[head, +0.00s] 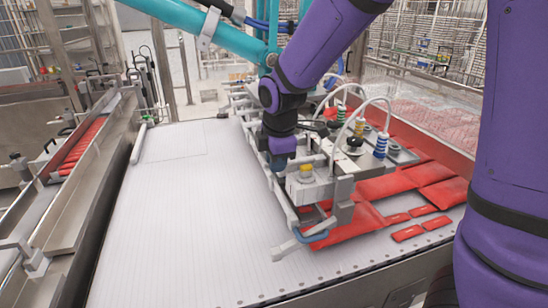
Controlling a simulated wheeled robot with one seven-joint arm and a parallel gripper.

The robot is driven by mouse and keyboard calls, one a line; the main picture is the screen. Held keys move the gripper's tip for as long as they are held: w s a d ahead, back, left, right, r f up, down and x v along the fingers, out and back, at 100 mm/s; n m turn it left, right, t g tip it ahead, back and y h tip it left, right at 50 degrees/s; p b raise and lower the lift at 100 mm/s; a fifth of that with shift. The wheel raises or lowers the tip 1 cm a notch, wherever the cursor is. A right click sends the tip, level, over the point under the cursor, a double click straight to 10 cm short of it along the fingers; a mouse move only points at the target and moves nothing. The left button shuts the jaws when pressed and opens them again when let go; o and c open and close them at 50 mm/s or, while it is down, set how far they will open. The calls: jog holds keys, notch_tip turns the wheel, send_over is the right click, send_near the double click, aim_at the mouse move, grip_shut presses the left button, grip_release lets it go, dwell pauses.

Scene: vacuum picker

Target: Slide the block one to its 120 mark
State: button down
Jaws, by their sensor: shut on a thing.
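The vacuum picker (318,188) is a grey metal frame with hoses and coloured fittings, held over the right part of the white belt. My purple arm comes down from the top, and my gripper (279,163) is at the picker's left side, against its rail. It is shut on a small part there, which I take to be block one; the wrist and fingers mostly hide it. A yellow-topped fitting (306,173) stands just right of the gripper. No scale or 120 mark can be read at this size.
The white belt (175,220) is clear on the left. Red packs (445,192) lie on the right under and beside the picker. A teal arm (225,38) crosses the top. A metal side conveyor with red packs (82,146) runs along the left.

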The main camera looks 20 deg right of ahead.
jog(key=shift+s+f, duration=0.1)
jog(key=shift+s, duration=0.05)
jog(key=c, duration=1.1)
grip_release()
jog(key=shift+o, duration=0.2)
jog(key=shift+s, duration=0.1)
jog(key=v, duration=1.1)
jog(key=s+d+r+m+t, duration=0.1)
jog(key=s+d+m, duration=0.3)
jog(key=s+m, duration=0.2)
jog(key=s+d+r+m+t, duration=0.1)
jog(key=s+d+r+m, duration=0.1)
jog(key=s+d+m, duration=0.2)
jog(key=s+d+r+m, duration=0.1)
jog(key=s+d+m, duration=0.2)
jog(key=s+m, duration=0.5)
jog(key=s, duration=0.2)
jog(key=shift+s+d+r+t, duration=0.35)
jog(key=shift+d+r+t, duration=0.05)
